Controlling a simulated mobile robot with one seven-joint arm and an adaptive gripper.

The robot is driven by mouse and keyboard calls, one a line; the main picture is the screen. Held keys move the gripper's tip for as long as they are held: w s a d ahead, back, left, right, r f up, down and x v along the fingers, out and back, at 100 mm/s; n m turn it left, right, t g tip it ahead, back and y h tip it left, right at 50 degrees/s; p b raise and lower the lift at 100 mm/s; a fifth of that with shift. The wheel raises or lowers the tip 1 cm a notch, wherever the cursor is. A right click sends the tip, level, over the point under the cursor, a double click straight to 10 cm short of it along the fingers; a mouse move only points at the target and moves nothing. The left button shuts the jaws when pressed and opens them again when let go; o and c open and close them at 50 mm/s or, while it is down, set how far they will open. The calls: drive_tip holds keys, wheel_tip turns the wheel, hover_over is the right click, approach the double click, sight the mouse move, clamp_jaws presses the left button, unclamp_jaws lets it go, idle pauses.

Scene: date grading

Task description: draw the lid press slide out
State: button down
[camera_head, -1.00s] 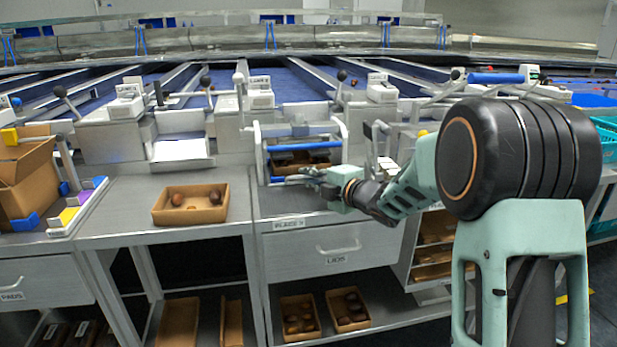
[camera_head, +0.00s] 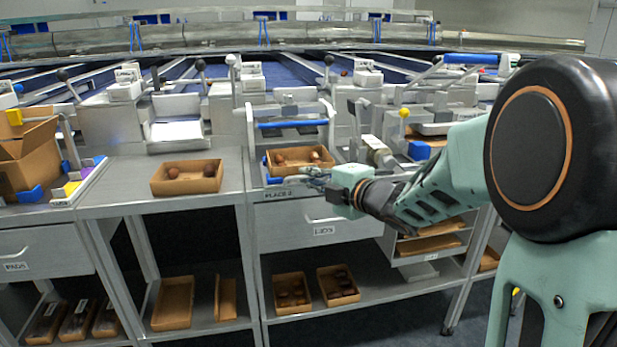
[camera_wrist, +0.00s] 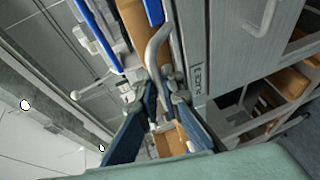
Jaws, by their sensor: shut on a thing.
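The lid press (camera_head: 290,124) is a grey frame with a blue bar across it, standing on the steel bench. Its slide sticks out at the front and carries a brown tray (camera_head: 272,170) with dark dates. My gripper (camera_head: 312,176) is at the front right of the slide. In the wrist view the slide's curved grey handle (camera_wrist: 156,48) runs down between the blue-grey fingers of my gripper (camera_wrist: 164,92), which are closed on it. The tray's brown side (camera_wrist: 131,18) shows beside the handle. The exact grip contact is small in the head view.
Another brown tray with dates (camera_head: 190,190) lies on the bench to the left. A drawer (camera_head: 330,232) is below the press. An open carton (camera_head: 30,160) stands far left. Levers and grey machines line the bench's back. Several trays sit on the lower shelf.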

drive_tip(key=shift+s+f, duration=0.1)
drive_tip(key=shift+f, duration=0.15)
drive_tip(key=c, duration=2.5)
unclamp_jaws()
drive_tip(key=shift+c, duration=0.2)
drive_tip(key=o, duration=0.5)
drive_tip(key=shift+s+r, duration=0.1)
drive_tip(key=shift+r, duration=0.05)
drive_tip(key=shift+c, duration=0.2)
drive_tip(key=shift+d, duration=0.1)
drive_tip(key=v, duration=1.2)
